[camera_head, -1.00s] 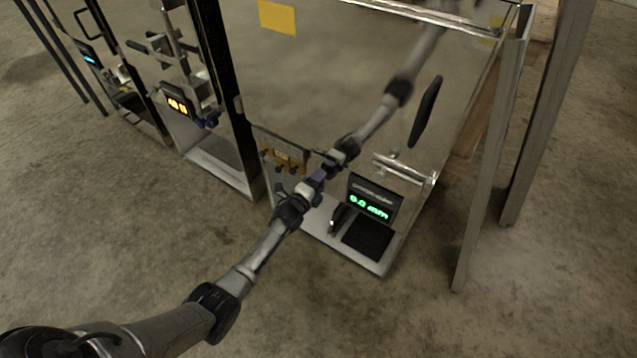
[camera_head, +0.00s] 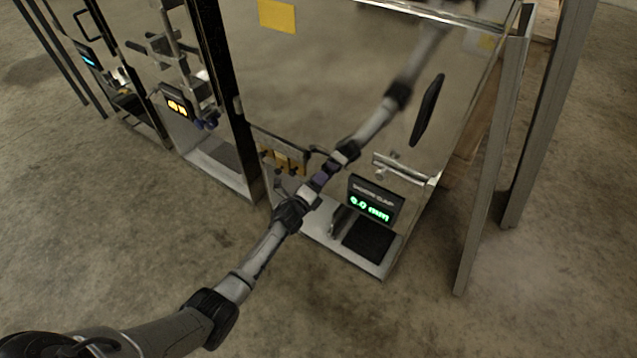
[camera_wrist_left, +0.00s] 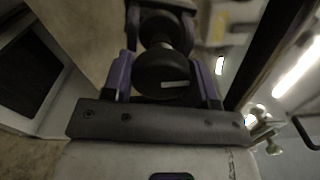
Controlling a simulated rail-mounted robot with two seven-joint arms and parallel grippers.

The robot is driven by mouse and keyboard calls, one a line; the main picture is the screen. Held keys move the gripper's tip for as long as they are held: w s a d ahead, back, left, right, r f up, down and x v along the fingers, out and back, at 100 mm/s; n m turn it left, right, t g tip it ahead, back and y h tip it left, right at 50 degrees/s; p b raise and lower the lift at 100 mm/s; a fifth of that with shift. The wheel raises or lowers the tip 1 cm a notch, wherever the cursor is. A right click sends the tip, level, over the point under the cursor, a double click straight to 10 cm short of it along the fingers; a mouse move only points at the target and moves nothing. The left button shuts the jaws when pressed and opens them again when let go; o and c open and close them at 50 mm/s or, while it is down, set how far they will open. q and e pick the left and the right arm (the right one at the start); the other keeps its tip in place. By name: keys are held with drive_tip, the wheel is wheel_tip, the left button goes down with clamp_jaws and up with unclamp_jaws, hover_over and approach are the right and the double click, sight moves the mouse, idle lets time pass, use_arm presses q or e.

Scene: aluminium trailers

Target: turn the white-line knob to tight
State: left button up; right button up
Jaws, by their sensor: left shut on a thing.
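The dark round knob (camera_wrist_left: 162,75) with a short white line on its face sits between the two purple fingers of my left gripper (camera_wrist_left: 163,80) in the left wrist view. The white line lies nearly level there. My left gripper is shut on the knob. In the head view my left gripper (camera_head: 323,177) reaches the shiny panel (camera_head: 330,90) at its lower part, and the knob is hidden by the gripper. A display (camera_head: 375,200) beside the gripper shows green digits that look like 0.0 mm. My right gripper is not in view.
A dark pad (camera_head: 368,240) lies on the metal ledge below the display. A yellow bracket (camera_head: 285,158) is left of the gripper. A display with orange digits (camera_head: 177,104) is further left. A black handle (camera_head: 427,110) and metal posts (camera_head: 490,160) stand right. The concrete floor in front is clear.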

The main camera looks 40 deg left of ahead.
use_arm(q)
drive_tip(key=o, duration=0.9)
drive_tip(key=shift+s, duration=0.2)
drive_tip(key=shift+s+d+p, duration=0.2)
drive_tip(key=shift+s+p, duration=0.75)
drive_tip(key=shift+s, duration=1.3)
drive_tip(key=shift+s+d+p, duration=0.15)
drive_tip(key=shift+s+p, duration=0.85)
drive_tip(key=shift+s, duration=1.25)
drive_tip(key=shift+s+d+p, duration=0.2)
drive_tip(key=shift+s+p, duration=0.75)
drive_tip(key=shift+s, duration=1.3)
